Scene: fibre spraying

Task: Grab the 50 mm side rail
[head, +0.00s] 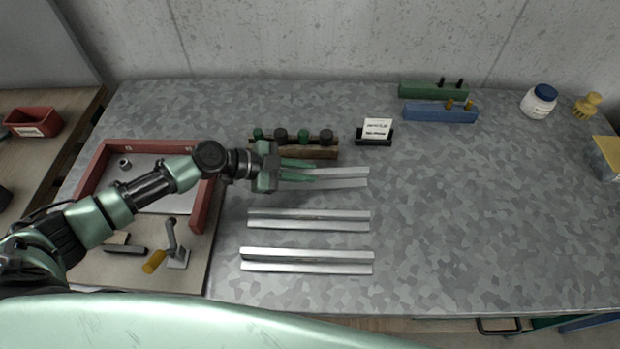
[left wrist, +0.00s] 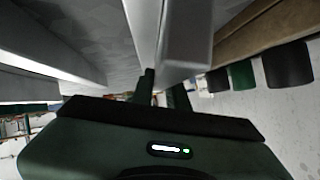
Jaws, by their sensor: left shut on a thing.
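Three silver side rails lie roughly parallel on the grey metal table: a far rail (head: 345,178), a middle rail (head: 310,225) and a near rail (head: 310,268). No size marks are readable on them. My left gripper (head: 314,171) reaches in from the left and is shut on the far rail, with its green fingers along the rail's upstanding part. The gripper hides the rail's left end. In the left wrist view the held rail (left wrist: 185,40) runs away between the dark fingertips (left wrist: 162,90). I cannot tell whether it touches the table. My right gripper is not in view.
A wooden rack with green and dark knobs (head: 322,153) stands just behind the held rail. A small label stand (head: 376,131) is to its right. The table's right half is largely clear.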

